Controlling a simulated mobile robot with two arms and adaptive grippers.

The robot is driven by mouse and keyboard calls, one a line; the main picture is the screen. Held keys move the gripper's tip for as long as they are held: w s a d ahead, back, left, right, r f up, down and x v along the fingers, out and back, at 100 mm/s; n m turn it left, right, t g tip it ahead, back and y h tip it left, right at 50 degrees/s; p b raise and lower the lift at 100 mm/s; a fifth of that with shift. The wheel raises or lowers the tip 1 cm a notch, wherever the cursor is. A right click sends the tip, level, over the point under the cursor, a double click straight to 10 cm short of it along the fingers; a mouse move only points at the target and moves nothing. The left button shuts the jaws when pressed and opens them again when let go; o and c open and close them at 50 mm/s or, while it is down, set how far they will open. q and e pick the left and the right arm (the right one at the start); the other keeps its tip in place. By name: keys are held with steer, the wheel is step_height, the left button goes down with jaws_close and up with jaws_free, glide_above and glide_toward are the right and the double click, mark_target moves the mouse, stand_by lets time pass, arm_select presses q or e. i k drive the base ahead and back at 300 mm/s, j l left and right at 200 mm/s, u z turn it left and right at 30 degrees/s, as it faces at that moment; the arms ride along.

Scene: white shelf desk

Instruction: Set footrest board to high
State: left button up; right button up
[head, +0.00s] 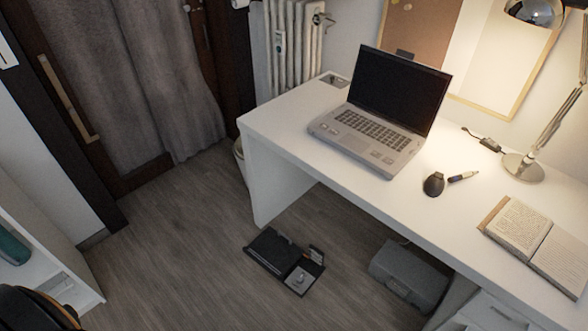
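The footrest appears to be the low black unit on the floor below the desk's front edge. Its dark board (272,251) is on the left part. A smaller grey panel (300,279) with a light knob or lever and a small upright label plate (316,255) is on the right part. The board looks low, close to the floor; its exact height setting is too small to read. Neither of my grippers is in view.
Wooden floor (175,240) left of the footrest is clear. A white shelf is at left.

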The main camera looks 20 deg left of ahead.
mark_target(273, 249)
steer(key=u, duration=0.85)
steer(key=i+j+u, duration=0.1)
steer(key=i+u, duration=0.15)
steer(key=i, duration=0.8)
